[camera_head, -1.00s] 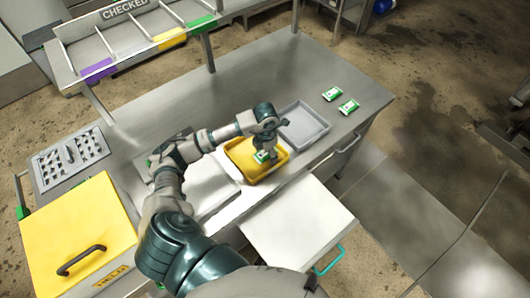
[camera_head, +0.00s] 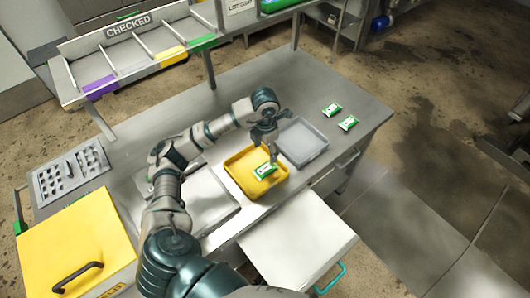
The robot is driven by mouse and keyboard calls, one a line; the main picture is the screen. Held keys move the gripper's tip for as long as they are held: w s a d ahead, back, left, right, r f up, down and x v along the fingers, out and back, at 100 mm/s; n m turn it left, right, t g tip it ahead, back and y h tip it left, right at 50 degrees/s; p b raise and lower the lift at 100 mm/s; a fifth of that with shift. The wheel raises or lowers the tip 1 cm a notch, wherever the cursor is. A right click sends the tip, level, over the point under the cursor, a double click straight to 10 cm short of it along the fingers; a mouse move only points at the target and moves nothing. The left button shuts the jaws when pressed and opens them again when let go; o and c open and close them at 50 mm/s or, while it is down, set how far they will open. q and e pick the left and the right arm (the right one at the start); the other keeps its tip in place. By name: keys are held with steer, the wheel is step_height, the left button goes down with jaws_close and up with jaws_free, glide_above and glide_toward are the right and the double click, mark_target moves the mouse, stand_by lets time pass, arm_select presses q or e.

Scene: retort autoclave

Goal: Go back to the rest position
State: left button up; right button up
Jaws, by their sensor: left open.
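My left gripper (camera_head: 269,140) is open and empty, raised above the far edge of the yellow tray (camera_head: 243,183). A green and white packet (camera_head: 264,171) lies in that tray, apart from the gripper fingers. My left arm reaches in from the lower left across the steel table. My right gripper is not in view.
A grey tray (camera_head: 322,155) stands to the right of the yellow one. Two more packets, one (camera_head: 331,110) and another (camera_head: 348,123), lie on the steel table (camera_head: 290,80). A CHECKED rack (camera_head: 140,60) stands behind. A yellow lidded box (camera_head: 70,245) is at lower left.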

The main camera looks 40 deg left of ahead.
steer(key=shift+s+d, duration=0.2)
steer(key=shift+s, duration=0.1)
